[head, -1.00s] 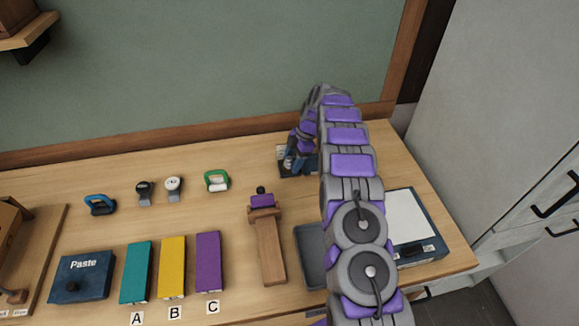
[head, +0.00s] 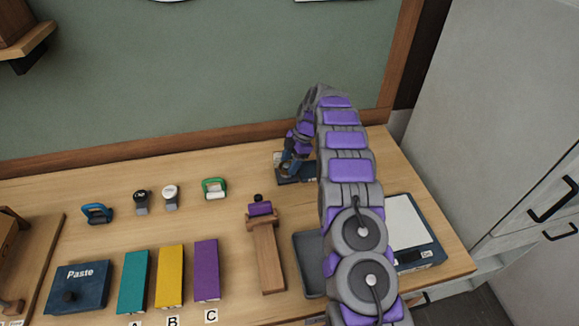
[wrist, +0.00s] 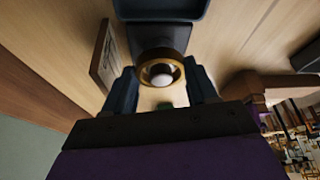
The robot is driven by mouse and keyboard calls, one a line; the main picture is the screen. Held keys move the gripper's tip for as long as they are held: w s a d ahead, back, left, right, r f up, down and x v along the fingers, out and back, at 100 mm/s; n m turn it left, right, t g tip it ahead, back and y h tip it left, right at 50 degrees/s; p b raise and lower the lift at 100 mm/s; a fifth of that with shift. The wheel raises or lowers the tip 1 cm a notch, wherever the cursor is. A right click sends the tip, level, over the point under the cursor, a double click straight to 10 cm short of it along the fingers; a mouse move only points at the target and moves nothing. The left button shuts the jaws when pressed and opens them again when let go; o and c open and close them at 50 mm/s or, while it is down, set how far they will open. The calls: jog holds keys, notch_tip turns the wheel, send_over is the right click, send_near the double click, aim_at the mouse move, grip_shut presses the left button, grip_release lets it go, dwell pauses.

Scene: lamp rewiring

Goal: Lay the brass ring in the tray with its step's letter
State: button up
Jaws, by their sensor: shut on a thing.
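The brass ring (wrist: 176,64) sits between the two fingers of my gripper (wrist: 162,88) in the wrist view, and the fingers are shut on it. A pale round knob shows through its opening; I cannot tell whether the ring is still around a post. In the head view my gripper (head: 289,166) is low over a dark base (head: 298,177) at the back right of the bench, and the ring is too small to make out. An empty-looking grey tray (head: 304,268) is partly behind my arm.
A wooden stand (head: 267,255) lies left of the grey tray. A scale-like device (head: 412,230) is at the right. A Paste box (head: 78,286) is at the left.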

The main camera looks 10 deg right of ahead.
notch_tip(320, 180, up, 7)
jog(key=shift+r+p, duration=0.15)
jog(key=shift+p, duration=0.35)
jog(key=shift+a+r+m, duration=0.3)
jog(key=shift+a+m, duration=0.1)
jog(key=shift+a, duration=0.05)
jog(key=s+a+r+m+t, duration=0.2)
jog(key=s+a+m+t, duration=0.25)
jog(key=m, duration=0.45)
jog(key=s+d+m+h, duration=0.4)
jog(key=s+m, duration=0.6)
jog(key=s, duration=0.2)
jog(key=shift+d+r+m+t, duration=0.15)
jog(key=shift+r+m+t, duration=0.15)
jog(key=shift+m+t, duration=0.15)
